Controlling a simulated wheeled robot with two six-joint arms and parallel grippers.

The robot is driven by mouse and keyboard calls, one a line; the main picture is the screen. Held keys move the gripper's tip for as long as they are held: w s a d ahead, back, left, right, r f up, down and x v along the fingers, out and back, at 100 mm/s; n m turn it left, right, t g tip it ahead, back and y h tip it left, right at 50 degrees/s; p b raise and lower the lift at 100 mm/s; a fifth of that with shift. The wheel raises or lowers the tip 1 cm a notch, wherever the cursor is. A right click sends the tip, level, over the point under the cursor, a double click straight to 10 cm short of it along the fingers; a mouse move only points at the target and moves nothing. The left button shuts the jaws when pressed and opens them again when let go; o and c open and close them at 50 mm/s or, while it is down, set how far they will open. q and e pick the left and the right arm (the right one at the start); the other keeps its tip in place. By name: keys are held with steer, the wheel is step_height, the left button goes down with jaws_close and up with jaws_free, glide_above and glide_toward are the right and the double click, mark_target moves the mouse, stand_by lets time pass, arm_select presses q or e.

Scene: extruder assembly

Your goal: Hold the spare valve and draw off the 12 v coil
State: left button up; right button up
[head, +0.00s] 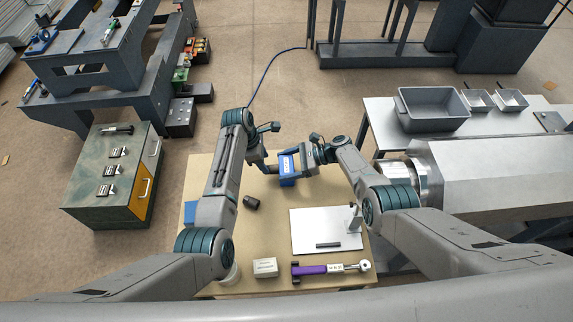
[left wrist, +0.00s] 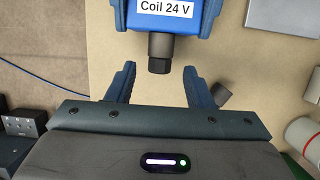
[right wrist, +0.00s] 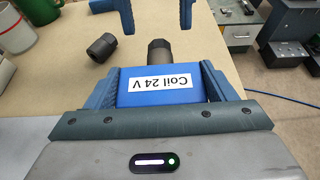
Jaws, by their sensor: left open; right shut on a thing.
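The blue coil (head: 289,181), labelled "Coil 24 V" in the left wrist view (left wrist: 165,20) and right wrist view (right wrist: 160,88), is held above the table. My right gripper (right wrist: 160,75) is shut on its sides. A dark grey valve stem (left wrist: 160,46) with a black tip sticks out of the coil towards my left gripper. My left gripper (left wrist: 160,85) is open and faces it. The black tip lies just ahead of the gap between the left fingers, apart from both. No label reading 12 V can be read. The rest of the valve is hidden by the coil.
A dark loose nut-like cylinder (head: 251,203) lies on the wooden table (head: 285,222). Near it are a white plate (head: 305,222) with a post, a small white box (head: 265,267) and a purple-handled tool (head: 312,269). Grey bins (head: 433,124) stand on a side table.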

arm_select(q)
steer(key=shift+x, duration=2.35)
steer(key=c, duration=0.8)
steer(key=shift+c, duration=0.2)
arm_select(e)
steer(key=o, duration=0.5)
steer(key=c, duration=0.5)
